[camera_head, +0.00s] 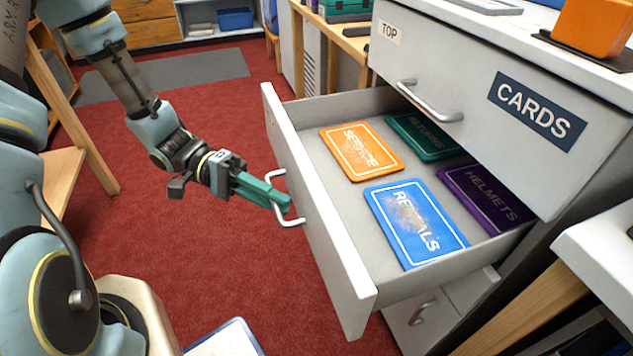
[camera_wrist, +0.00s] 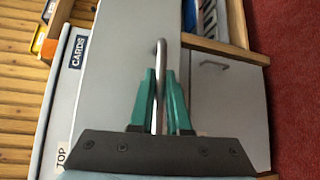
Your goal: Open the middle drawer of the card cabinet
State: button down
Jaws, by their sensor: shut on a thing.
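The card cabinet (camera_head: 480,75) is light grey, with a top drawer labelled TOP and CARDS that is closed. The middle drawer (camera_head: 330,235) below it is pulled well out, and its inside shows. My gripper (camera_head: 283,204) has green fingers, shut on the middle drawer's handle (camera_head: 287,222), a bent metal bar on the drawer front. In the wrist view the handle (camera_wrist: 160,70) runs between the two green fingers (camera_wrist: 159,105). In the drawer lie an orange SERVICE card (camera_head: 361,151), a blue RENTALS card (camera_head: 415,223), a purple HELMETS card (camera_head: 487,198) and a green card (camera_head: 424,137).
A lower compartment with a handle (camera_head: 422,312) sits under the open drawer. A white-topped table (camera_head: 600,245) stands at the right. An orange box (camera_head: 593,25) rests on the cabinet top.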

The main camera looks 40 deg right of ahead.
jog(key=w+a+p, duration=0.1)
jog(key=w+a, duration=0.1)
jog(key=a, duration=0.5)
jog(key=shift+w+a, duration=0.3)
jog(key=shift+a, duration=0.1)
jog(key=c, duration=0.9)
grip_release()
jog(key=v, duration=1)
jog(key=shift+w+a, duration=0.15)
jog(key=shift+w, duration=0.25)
